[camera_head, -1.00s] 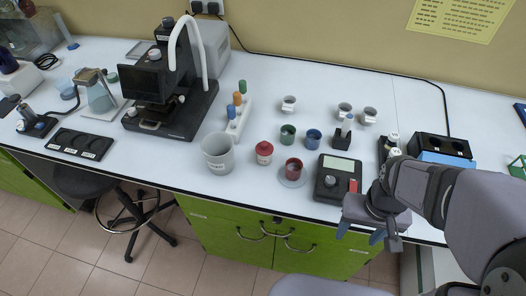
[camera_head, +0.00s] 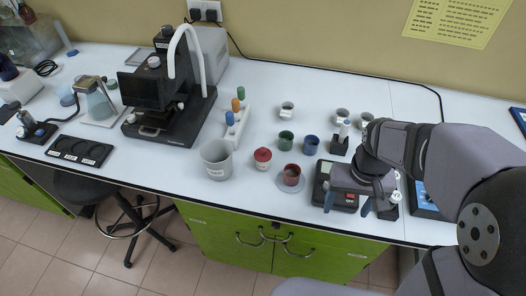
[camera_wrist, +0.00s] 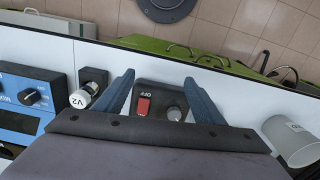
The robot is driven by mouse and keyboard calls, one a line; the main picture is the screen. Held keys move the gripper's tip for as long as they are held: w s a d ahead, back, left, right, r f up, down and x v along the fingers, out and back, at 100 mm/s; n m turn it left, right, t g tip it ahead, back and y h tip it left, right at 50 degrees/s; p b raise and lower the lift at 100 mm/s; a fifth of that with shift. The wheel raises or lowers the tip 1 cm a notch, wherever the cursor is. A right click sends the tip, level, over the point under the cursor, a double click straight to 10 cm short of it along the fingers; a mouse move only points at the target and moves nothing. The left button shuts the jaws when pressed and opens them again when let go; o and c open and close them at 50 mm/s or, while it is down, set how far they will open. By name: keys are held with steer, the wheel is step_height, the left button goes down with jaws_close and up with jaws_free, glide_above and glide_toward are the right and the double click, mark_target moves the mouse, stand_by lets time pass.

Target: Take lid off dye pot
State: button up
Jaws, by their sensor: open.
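A small white pot (camera_head: 262,165) with a red lid (camera_head: 262,154) stands upright on the white bench, right of the grey beaker in the head view. An open red cup (camera_head: 291,175) sits on a saucer just right of it. My gripper (camera_head: 347,204) is to the right of both, above the dark device with a red switch, its fingers spread and empty. In the wrist view, my gripper (camera_wrist: 159,80) has its two blue fingers on either side of the device's OFF switch. The lidded pot does not show in the wrist view.
The dark device (camera_head: 322,184) lies below my gripper. Green (camera_head: 286,140) and blue (camera_head: 311,145) cups stand behind. A V2 bottle (camera_wrist: 83,96) is near my gripper.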

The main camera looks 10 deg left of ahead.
steer(key=w+a+r+n+p, duration=0.2)
steer(key=w+a+r, duration=0.3)
steer(key=w+a, duration=0.6)
steer(key=r+n+p, duration=0.1)
steer(key=n+p, duration=0.1)
glide_above(263, 149)
steer(key=shift+w+r, duration=0.2)
steer(key=shift+w, duration=0.05)
steer(key=shift+f+p, duration=0.35)
steer(key=shift+f, duration=0.7)
steer(key=shift+s+f+p, duration=0.15)
steer(key=shift+f+p, duration=0.15)
steer(key=shift+f, duration=0.05)
step_height(263, 149, down, 3)
steer(key=shift+s+p, duration=0.15)
steer(key=shift+p, duration=0.75)
steer(key=shift+f, duration=0.75)
steer(key=c, duration=1.2)
